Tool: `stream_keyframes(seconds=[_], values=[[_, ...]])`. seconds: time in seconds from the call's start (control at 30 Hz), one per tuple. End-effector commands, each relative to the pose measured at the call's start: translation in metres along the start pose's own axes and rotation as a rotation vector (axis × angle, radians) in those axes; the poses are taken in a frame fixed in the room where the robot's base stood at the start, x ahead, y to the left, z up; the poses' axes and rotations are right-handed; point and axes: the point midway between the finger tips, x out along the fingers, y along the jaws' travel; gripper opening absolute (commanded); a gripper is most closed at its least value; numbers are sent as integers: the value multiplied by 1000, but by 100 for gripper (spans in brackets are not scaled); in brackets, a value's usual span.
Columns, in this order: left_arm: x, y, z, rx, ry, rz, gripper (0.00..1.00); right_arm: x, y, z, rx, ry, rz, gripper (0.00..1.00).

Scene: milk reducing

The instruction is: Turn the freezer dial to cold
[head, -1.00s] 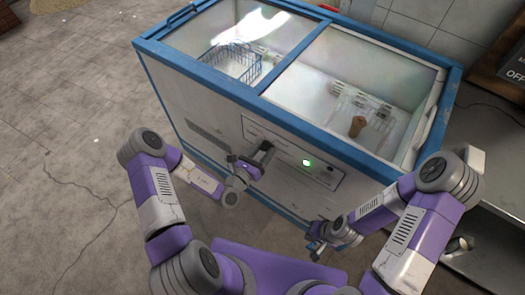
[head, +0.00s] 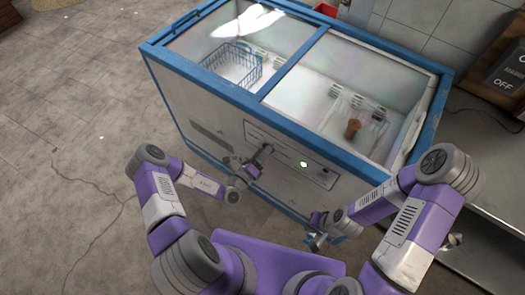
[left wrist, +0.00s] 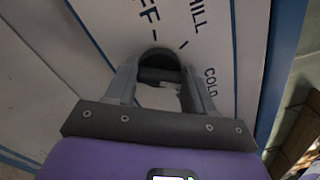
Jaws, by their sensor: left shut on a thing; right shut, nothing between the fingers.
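The blue-edged white chest freezer (head: 200,118) stands in front of me, with a control panel (head: 285,152) on its front. The round dark dial (left wrist: 160,58) shows in the left wrist view, with marks for OFF, CHILL and COLD (left wrist: 211,82) printed around it. My left gripper (head: 266,151) is at the panel, its fingers closed on the dial; they show on both sides of it in the left wrist view (left wrist: 160,85). I cannot tell which mark the dial points to. My right gripper (head: 312,238) is shut and empty, in front of the freezer's lower right side.
A blue wire basket (head: 232,67) and a brown item (head: 353,128) are inside the freezer. A metal bench (head: 480,215) stands at the right. Floor at the left is clear.

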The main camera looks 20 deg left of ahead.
Motion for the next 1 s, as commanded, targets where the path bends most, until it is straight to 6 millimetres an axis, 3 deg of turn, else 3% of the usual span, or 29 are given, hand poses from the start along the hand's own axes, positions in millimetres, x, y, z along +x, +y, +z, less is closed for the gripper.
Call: stream_keyframes(seconds=[0.3,0.8,0.83,1.0], values=[[0,0,0,-111,-1,0,23,-6,-2,0,0,0,0,0],[0,1,0,-128,-1,0,23,-7,-2,0,0,0,0,0],[0,1,0,-128,-1,0,56,-7,-2,0,0,0,0,0],[0,1,0,-127,-1,0,79,-7,-2,0,0,0,0,0]])
